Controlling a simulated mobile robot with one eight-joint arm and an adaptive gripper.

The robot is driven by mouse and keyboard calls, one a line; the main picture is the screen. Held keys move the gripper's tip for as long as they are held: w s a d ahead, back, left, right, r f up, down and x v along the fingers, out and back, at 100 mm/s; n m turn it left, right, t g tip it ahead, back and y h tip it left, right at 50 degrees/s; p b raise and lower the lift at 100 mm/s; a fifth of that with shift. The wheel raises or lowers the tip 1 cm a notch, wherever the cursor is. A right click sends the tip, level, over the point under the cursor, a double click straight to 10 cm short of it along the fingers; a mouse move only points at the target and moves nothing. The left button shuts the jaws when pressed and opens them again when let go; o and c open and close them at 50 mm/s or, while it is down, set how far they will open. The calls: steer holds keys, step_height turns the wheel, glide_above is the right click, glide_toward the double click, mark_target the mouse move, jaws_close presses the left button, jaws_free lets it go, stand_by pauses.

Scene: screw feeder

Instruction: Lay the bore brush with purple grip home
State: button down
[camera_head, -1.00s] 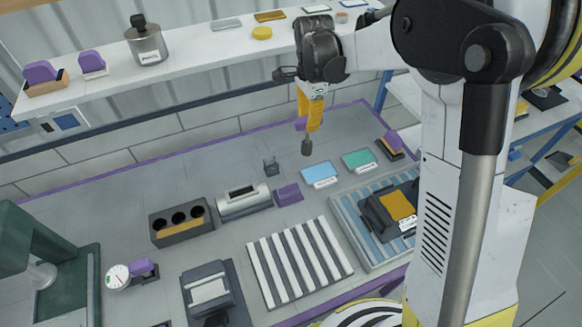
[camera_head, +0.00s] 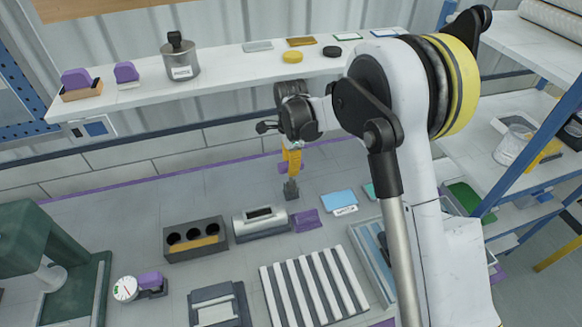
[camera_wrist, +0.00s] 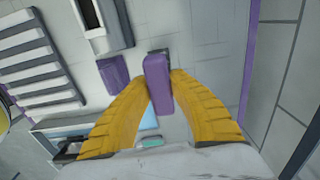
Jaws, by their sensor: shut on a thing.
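My gripper (camera_head: 291,160) has its yellow fingers closed around the purple grip of the bore brush (camera_wrist: 157,84). In the head view, the fingers hide most of the grip. A small dark grey holder (camera_head: 291,190) stands on the bench directly below the fingers. In the wrist view, part of a dark shape (camera_wrist: 158,52) shows past the end of the grip. The brush's lower end overlaps the holder, and I cannot tell whether it is inside it, touching it or just above it.
A grey cylindrical unit (camera_head: 260,223), a purple block (camera_head: 306,220) and a blue card (camera_head: 339,200) lie close by. A three-hole block (camera_head: 195,241) is to the left, and a ribbed rack (camera_head: 314,288) in front. A shelf (camera_head: 220,78) runs behind above the bench.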

steer(key=shift+s, duration=0.1)
steer(key=shift+f, duration=0.2)
steer(key=c, duration=1.3)
jaws_free()
steer(key=shift+r, duration=0.1)
